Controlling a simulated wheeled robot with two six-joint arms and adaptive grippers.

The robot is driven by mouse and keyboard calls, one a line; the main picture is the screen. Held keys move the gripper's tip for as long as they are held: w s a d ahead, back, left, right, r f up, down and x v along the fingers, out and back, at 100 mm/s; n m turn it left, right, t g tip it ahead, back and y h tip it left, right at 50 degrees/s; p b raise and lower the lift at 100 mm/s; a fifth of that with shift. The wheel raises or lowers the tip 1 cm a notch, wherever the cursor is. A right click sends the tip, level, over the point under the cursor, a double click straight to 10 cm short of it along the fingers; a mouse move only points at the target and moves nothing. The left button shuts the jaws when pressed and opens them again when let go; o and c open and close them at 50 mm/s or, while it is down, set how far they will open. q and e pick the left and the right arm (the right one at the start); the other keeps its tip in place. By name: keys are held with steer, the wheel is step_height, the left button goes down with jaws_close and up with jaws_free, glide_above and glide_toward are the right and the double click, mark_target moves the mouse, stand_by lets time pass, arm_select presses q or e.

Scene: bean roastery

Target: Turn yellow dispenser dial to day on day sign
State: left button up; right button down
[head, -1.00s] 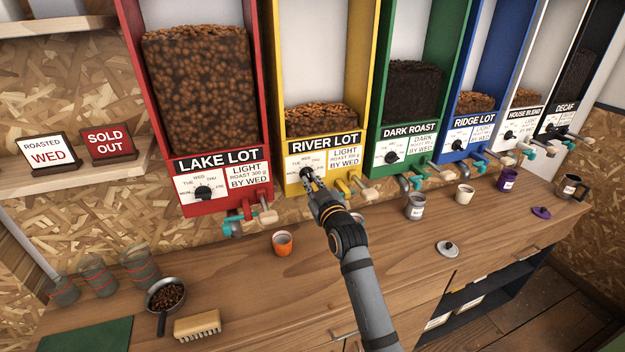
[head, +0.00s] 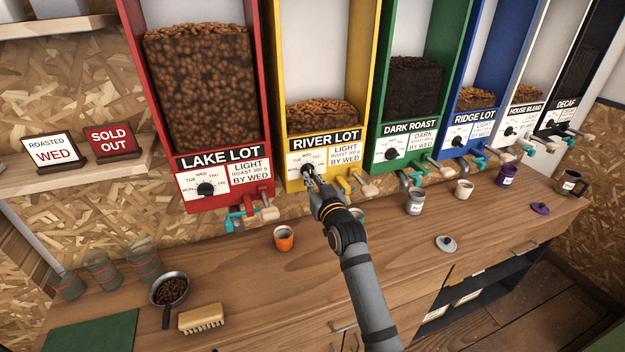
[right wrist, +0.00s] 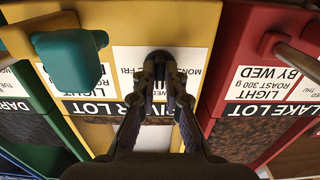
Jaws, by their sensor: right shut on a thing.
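The yellow dispenser (head: 285,150) is labelled River Lot and holds brown beans. Its black dial (head: 305,170) sits on a white day card under the label. My right gripper (head: 309,176) is at this dial and shut on it; the dial also shows in the right wrist view (right wrist: 160,57), between the fingertips (right wrist: 161,82). The fingers hide much of the dial and card, so I cannot read its pointer. The day sign (head: 54,152) at the left reads "Roasted WED". My left gripper is not in view.
Red (head: 215,203) and green (head: 375,165) dispensers flank the yellow one, each with a similar dial. An orange cup (head: 284,238) and a grey cup (head: 415,201) stand on the wooden counter (head: 270,290).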

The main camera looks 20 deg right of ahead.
steer(key=c, duration=1.4)
jaws_free()
steer(key=shift+s, duration=0.1)
steer(key=s, duration=1.1)
steer(key=shift+s+d, duration=0.2)
steer(key=shift+s, duration=0.2)
